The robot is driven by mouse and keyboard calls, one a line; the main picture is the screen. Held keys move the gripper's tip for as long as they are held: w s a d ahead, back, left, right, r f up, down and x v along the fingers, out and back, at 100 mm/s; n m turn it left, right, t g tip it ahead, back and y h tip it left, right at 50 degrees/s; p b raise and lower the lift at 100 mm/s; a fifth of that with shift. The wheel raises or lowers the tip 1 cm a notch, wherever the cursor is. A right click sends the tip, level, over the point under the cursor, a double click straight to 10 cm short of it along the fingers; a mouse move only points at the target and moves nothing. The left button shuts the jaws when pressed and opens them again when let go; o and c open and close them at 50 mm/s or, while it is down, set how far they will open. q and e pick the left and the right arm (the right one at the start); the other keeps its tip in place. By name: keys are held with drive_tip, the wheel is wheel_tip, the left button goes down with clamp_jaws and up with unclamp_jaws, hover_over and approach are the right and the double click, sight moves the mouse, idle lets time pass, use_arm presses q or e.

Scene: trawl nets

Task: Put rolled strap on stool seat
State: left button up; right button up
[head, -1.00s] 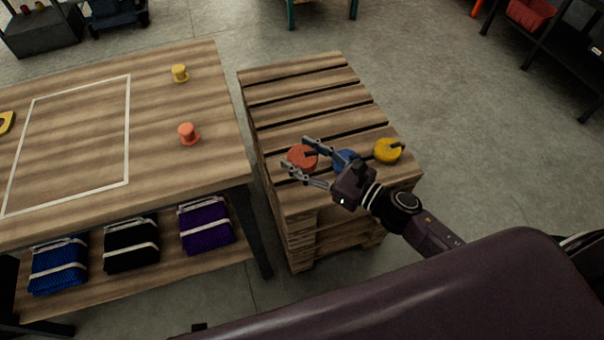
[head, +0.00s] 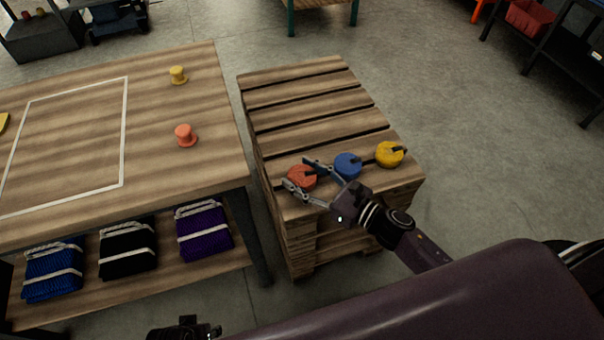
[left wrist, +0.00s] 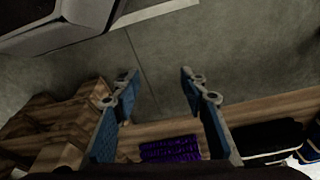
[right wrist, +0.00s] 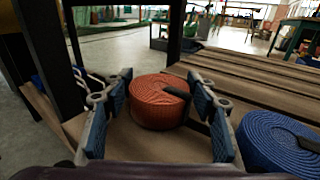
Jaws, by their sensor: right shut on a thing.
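Three rolled straps lie in a row on a wooden pallet stack (head: 300,110): a red-orange one (head: 302,178), a blue one (head: 348,165) and a yellow one (head: 390,154). My right gripper (head: 298,174) is at the red-orange strap, one finger on each side. In the right wrist view, the red-orange strap (right wrist: 158,103) sits between the pads, its dark end tab toward the right finger. The blue strap (right wrist: 280,143) is close beside the right finger. My left gripper (left wrist: 159,78) is open and empty, above the floor near the shelf. I cannot make out a stool seat.
Clear floor lies right of the pallets.

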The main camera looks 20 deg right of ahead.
drive_tip(key=shift+f, duration=0.1)
idle(0.3)
drive_tip(key=o, duration=1.3)
drive_tip(key=shift+f, duration=0.1)
